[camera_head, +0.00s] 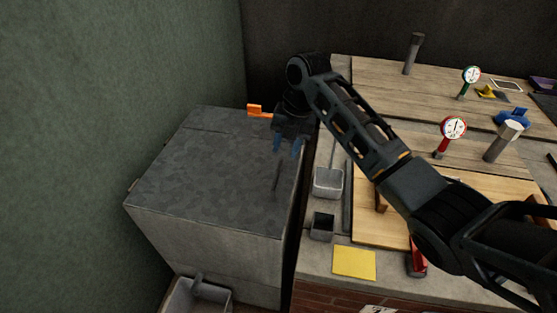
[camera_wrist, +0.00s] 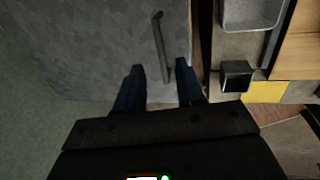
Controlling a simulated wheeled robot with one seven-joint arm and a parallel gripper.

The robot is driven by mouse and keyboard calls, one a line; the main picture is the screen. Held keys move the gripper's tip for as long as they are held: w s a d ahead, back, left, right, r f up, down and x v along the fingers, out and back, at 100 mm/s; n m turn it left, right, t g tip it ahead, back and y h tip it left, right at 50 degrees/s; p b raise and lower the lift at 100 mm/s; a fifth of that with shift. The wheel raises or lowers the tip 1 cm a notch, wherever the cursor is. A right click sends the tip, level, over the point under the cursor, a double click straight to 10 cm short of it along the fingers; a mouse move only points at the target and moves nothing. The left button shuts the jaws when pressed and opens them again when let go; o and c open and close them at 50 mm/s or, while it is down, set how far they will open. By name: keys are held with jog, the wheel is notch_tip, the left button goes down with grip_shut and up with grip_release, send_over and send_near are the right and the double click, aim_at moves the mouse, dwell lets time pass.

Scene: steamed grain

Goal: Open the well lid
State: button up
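The well lid (camera_head: 205,175) is the flat, mottled grey top of a box-like block at the left, and it lies level. A thin dark bar handle (camera_head: 277,175) is near its right edge. In the wrist view the lid (camera_wrist: 90,45) fills the upper left, and the handle (camera_wrist: 160,45) runs up and down. My gripper (camera_head: 287,148) is over the lid's right part, pointing down, with its blue fingers apart. In the wrist view the handle's near end is between the fingertips (camera_wrist: 159,66); I cannot tell the height gap. Nothing is gripped.
A workbench (camera_head: 380,78) stands right of the block across a narrow gap. Near its left edge are a grey tray (camera_head: 328,183), a small dark square cup (camera_head: 322,226) and a yellow sheet (camera_head: 354,262). An orange piece (camera_head: 256,110) is at the block's back. A green wall (camera_head: 110,90) borders the left.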

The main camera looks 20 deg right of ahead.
aim_at(279, 169)
jog(key=f, duration=0.4)
jog(key=a+f, duration=0.1)
jog(key=f, duration=0.2)
jog(key=shift+w+a, duration=0.1)
jog(key=shift+w, duration=0.3)
grip_shut()
